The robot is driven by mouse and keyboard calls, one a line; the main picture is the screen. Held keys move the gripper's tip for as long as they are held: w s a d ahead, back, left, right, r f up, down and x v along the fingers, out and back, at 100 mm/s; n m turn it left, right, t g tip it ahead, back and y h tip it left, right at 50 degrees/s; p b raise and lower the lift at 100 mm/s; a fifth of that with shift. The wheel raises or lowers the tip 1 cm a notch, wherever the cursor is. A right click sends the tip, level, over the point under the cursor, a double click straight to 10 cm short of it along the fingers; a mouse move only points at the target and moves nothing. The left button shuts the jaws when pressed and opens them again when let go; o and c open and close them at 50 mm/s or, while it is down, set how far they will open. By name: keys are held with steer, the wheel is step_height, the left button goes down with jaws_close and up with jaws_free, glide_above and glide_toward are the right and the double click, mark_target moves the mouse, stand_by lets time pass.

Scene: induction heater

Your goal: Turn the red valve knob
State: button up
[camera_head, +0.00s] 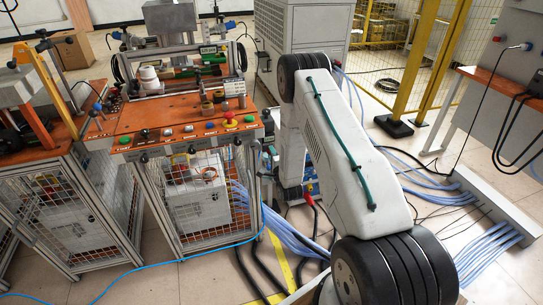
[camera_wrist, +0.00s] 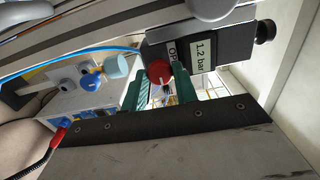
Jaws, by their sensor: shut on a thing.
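The red valve knob (camera_wrist: 158,73) shows in the wrist view, on the underside of a dark grey block (camera_wrist: 215,48) labelled "1.2 bar". A white mark runs down the knob. My gripper (camera_wrist: 161,88) has two green fingers, one on each side of the knob, and is shut on it. The fingers hide the knob's sides, so the exact contact is hard to see. In the head view my own arm hides the gripper and the knob cannot be made out.
Left of the knob are a blue round fitting (camera_wrist: 92,78), a pale blue cylinder (camera_wrist: 116,66) and a red plug (camera_wrist: 58,136) with a black cable. In the head view an orange-topped workbench (camera_head: 180,125) stands left of my arm. Blue hoses (camera_head: 285,230) and cables lie on the floor.

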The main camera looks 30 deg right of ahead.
steer(key=o, duration=1)
steer(key=shift+c, duration=0.2)
steer(key=shift+s, duration=0.1)
steer(key=v, duration=0.7)
steer(key=shift+s, duration=0.35)
steer(key=shift+a, duration=0.15)
